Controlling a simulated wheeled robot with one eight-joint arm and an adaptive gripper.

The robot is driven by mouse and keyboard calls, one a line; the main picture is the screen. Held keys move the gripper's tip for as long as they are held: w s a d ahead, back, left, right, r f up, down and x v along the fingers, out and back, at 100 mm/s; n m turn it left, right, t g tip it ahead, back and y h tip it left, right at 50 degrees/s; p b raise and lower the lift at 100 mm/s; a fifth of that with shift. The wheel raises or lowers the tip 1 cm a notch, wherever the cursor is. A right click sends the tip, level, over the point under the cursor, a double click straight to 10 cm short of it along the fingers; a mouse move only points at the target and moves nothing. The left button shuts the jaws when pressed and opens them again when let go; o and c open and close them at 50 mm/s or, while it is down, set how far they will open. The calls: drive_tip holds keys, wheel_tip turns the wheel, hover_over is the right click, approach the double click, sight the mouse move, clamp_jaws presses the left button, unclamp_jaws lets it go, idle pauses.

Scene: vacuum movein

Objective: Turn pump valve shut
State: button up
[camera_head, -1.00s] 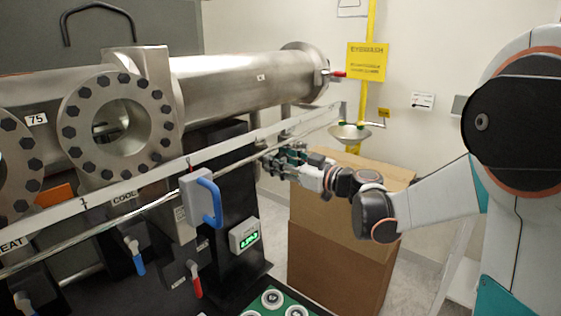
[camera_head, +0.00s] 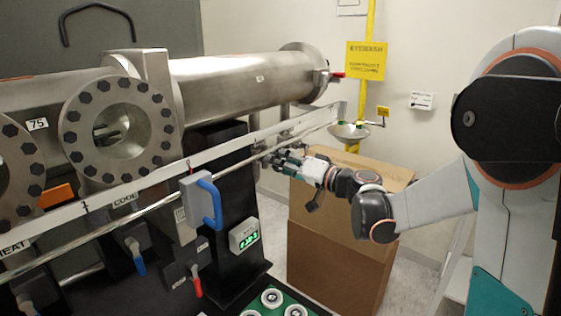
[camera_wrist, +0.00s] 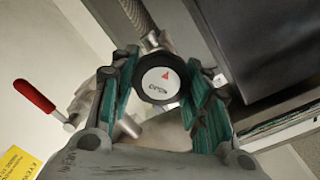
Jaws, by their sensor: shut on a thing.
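The pump valve (camera_wrist: 159,84) is a round black knob with a white face, a red arrow and the word "OPEN", seen in the wrist view. My gripper (camera_wrist: 157,88) has its teal-padded fingers shut on the knob, one on each side. In the head view my gripper (camera_head: 277,160) reaches left to the end of the rails, below the big steel pipe. The knob itself is hidden there by the fingers and the rail.
A red-handled lever (camera_wrist: 35,96) stands left of the fingers. A cardboard box (camera_head: 340,235) stands under my forearm. Long rails (camera_head: 150,205) run along the steel chamber (camera_head: 240,82).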

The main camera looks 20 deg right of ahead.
drive_tip(key=m, duration=0.6)
drive_tip(key=shift+f, duration=0.1)
drive_tip(key=m, duration=0.6)
drive_tip(key=shift+f+m, duration=0.15)
drive_tip(key=shift+m, duration=0.25)
drive_tip(key=m, duration=0.6)
drive_tip(key=shift+f, duration=0.1)
drive_tip(key=m, duration=0.5)
drive_tip(key=shift+a+m, duration=0.1)
drive_tip(key=shift+m, duration=0.3)
drive_tip(key=shift+f, duration=0.1)
drive_tip(key=shift+s, duration=0.1)
drive_tip(key=o, duration=1.1)
